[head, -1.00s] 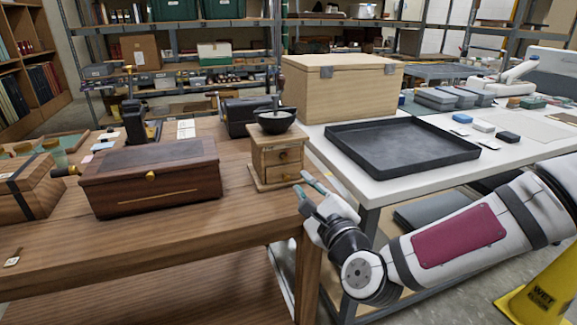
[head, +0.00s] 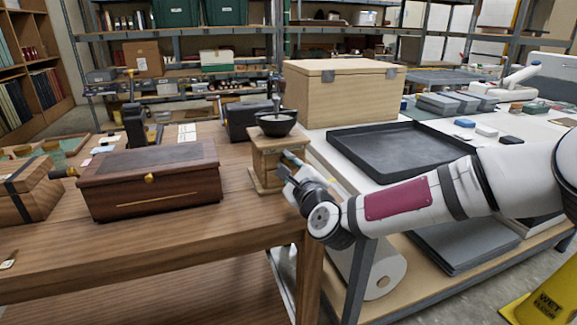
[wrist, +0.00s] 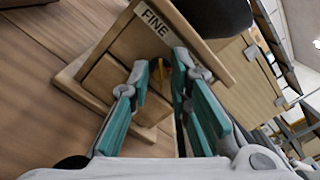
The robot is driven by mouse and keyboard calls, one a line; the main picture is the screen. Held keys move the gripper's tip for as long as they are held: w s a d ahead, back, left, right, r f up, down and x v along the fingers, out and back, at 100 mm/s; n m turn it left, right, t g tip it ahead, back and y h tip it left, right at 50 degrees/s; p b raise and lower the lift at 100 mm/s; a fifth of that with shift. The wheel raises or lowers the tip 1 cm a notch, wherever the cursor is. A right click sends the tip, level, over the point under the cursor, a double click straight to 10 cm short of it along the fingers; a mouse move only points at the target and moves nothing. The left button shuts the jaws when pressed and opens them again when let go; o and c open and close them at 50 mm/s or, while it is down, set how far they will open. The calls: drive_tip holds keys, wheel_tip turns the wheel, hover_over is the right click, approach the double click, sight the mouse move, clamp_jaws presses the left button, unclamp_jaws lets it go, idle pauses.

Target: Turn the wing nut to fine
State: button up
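A wooden hand mill (head: 266,150) with a dark bowl (head: 277,123) and upright handle on top stands at the right end of the brown table. In the wrist view its front (wrist: 118,55) appears tilted, with a "FINE" label (wrist: 157,22) along the upper edge. Small brass fittings show between and behind my fingers, one rounded (wrist: 160,60) and one longer (wrist: 187,84). I cannot tell which is the wing nut. My gripper (wrist: 162,68) is open with teal pads, close in front of the mill; it also shows in the head view (head: 289,164).
A dark wooden box (head: 150,180) stands left of the mill on the brown table (head: 180,238). A black tray (head: 355,165) and a pale wooden chest (head: 345,95) are on the white table at right. A yellow wet-floor sign (head: 545,295) stands at lower right.

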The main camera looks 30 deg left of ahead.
clamp_jaws()
drive_tip(key=shift+n, duration=0.4)
drive_tip(key=n+b, duration=0.2)
drive_tip(key=n, duration=0.1)
drive_tip(key=shift+n, duration=0.3)
drive_tip(key=n+b, duration=0.2)
drive_tip(key=n, duration=0.2)
drive_tip(key=shift+n, duration=0.3)
drive_tip(key=n+b, duration=0.3)
drive_tip(key=n, duration=0.1)
drive_tip(key=shift+f+b, duration=0.15)
drive_tip(key=shift+b, duration=0.15)
drive_tip(key=shift+n+b, duration=1.75)
drive_tip(key=shift+n, duration=0.75)
